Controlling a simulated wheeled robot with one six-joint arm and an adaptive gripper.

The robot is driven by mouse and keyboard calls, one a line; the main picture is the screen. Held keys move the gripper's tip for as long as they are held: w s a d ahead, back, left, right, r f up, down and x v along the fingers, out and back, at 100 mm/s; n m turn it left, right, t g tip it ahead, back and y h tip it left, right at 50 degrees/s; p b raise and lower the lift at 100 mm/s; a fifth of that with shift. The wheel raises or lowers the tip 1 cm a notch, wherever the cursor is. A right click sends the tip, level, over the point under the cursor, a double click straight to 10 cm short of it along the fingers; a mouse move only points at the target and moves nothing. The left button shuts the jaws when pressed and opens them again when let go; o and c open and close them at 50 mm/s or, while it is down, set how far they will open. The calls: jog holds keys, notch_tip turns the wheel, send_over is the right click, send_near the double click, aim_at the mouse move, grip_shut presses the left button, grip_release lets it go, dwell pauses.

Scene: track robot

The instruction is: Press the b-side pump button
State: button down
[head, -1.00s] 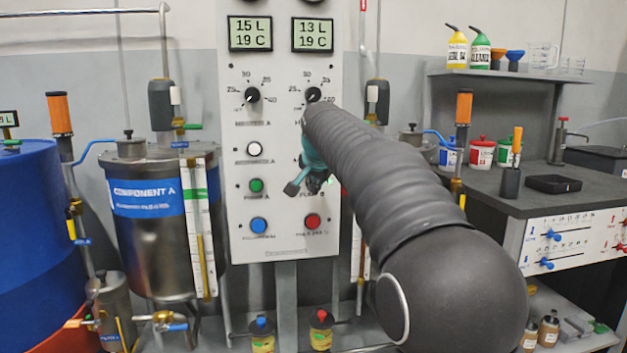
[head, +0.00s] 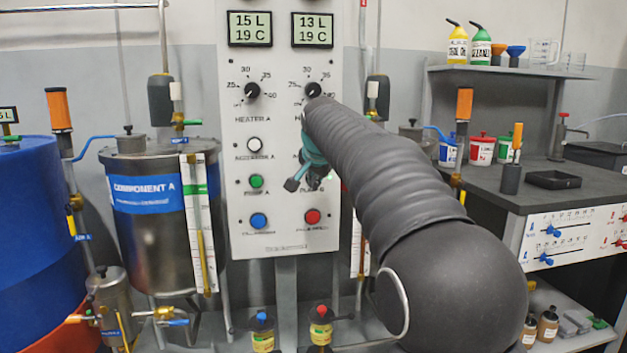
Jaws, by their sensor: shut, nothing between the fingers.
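The white control panel (head: 285,235) stands ahead, with an A column on the left and a B column on the right. The green pump A button (head: 256,181) is in plain view. The matching place in the B column is hidden behind my gripper (head: 304,182), so I cannot see the b-side pump button itself. My gripper is teal and dark, shut and empty, in front of the panel just above the partly covered pump label. I cannot tell whether it touches the panel. The red button (head: 312,216) sits below it.
The panel also has a white button (head: 255,144), a blue button (head: 258,221), heater knobs (head: 252,90) and displays. A steel component A tank (head: 145,240) and blue drum (head: 40,235) stand at left. A workbench (head: 480,190) is at right.

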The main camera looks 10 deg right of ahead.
jog(key=shift+w, duration=0.15)
jog(key=shift+w, duration=0.3)
jog(key=shift+s, duration=0.1)
dwell(0.5)
jog(key=shift+s, duration=0.4)
jog(key=shift+s+b, duration=1.7)
jog(key=shift+s, duration=1.25)
